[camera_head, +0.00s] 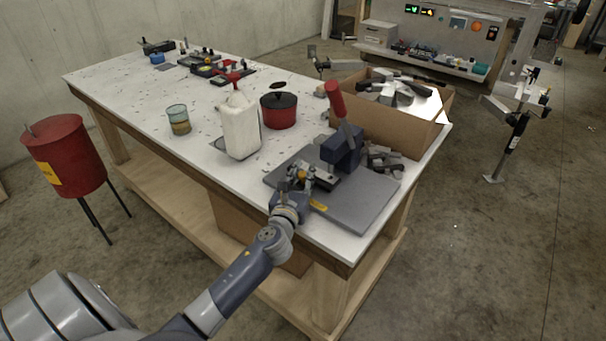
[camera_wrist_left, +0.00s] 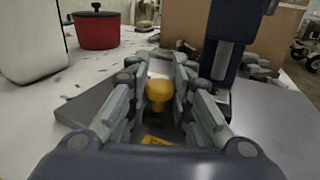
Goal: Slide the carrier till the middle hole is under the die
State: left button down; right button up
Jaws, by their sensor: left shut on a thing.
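A press with a dark blue body (camera_head: 343,148) and a long red lever (camera_head: 336,98) stands on a grey base plate (camera_head: 362,200) near the table's front right corner. Its dark column also shows in the left wrist view (camera_wrist_left: 222,50). My left gripper (camera_head: 303,176) is low over the plate, just in front of the press. In the left wrist view its fingers are shut on a yellow knob (camera_wrist_left: 159,90). The carrier is mostly hidden by my gripper. I cannot make out its holes or how the middle one lies relative to the die. My right gripper is out of view.
A cardboard box (camera_head: 395,125) of metal parts stands behind the press, with loose metal pieces (camera_head: 384,160) beside it. A white jug (camera_head: 240,128), a red pot (camera_head: 279,109) and a glass jar (camera_head: 178,120) stand to the left. The table's front edge is close to my arm.

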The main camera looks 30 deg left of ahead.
aim_at(318, 194)
pick_arm(q)
jog(key=shift+f, duration=0.1)
jog(key=d+p, duration=0.1)
jog(key=d, duration=0.4)
jog(key=shift+s, duration=0.15)
jog(key=shift+f, duration=0.1)
jog(key=c, duration=1.6)
grip_release()
jog(key=shift+o, duration=0.8)
jog(key=shift+s, duration=0.2)
jog(key=v, duration=1.2)
